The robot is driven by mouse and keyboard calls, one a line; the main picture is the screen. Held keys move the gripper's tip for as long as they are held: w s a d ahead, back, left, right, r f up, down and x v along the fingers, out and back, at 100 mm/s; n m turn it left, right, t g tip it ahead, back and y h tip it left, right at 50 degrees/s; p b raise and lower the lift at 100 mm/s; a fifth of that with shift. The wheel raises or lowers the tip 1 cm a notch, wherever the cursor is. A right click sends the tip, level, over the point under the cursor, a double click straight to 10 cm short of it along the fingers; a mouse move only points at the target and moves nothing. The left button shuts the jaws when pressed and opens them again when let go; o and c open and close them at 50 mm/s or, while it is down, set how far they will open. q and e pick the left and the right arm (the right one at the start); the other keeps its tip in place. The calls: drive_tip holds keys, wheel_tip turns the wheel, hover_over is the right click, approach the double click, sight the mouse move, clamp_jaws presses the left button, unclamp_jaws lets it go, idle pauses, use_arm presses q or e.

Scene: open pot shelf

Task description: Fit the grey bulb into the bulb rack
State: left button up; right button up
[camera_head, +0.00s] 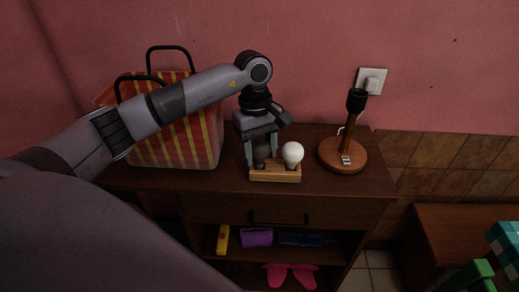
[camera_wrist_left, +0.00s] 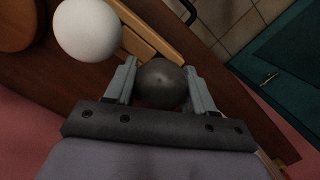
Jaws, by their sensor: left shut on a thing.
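The grey bulb (camera_wrist_left: 160,84) is dark and round, between the two fingers of my left gripper (camera_wrist_left: 161,88) in the left wrist view. My left gripper is shut on it. In the head view the left gripper (camera_head: 262,158) points down over the left end of the wooden bulb rack (camera_head: 275,174), with the grey bulb (camera_head: 260,156) partly hidden between the fingers. A white bulb (camera_head: 292,153) stands upright at the rack's right end. I cannot tell whether the grey bulb's base is seated in the rack. My right gripper is not in view.
A lamp base (camera_head: 342,157) with a dark socket on a stem stands right of the rack. A red and yellow striped bag (camera_head: 205,137) stands to the left behind my arm. The dark wooden cabinet top (camera_head: 230,186) has free room in front.

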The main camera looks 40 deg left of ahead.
use_arm(q)
drive_tip(key=shift+f+b, duration=0.3)
drive_tip(key=shift+f, duration=0.05)
idle(0.3)
drive_tip(key=o, duration=0.9)
drive_tip(key=shift+w+a+r, duration=0.1)
drive_tip(key=shift+a+r, duration=0.05)
drive_tip(key=shift+r, duration=1.05)
drive_tip(key=shift+w+a+r, duration=0.1)
drive_tip(key=shift+a+r, duration=0.05)
drive_tip(key=shift+r, duration=1.05)
drive_tip(key=shift+a+r, duration=0.15)
drive_tip(key=shift+r, duration=1.05)
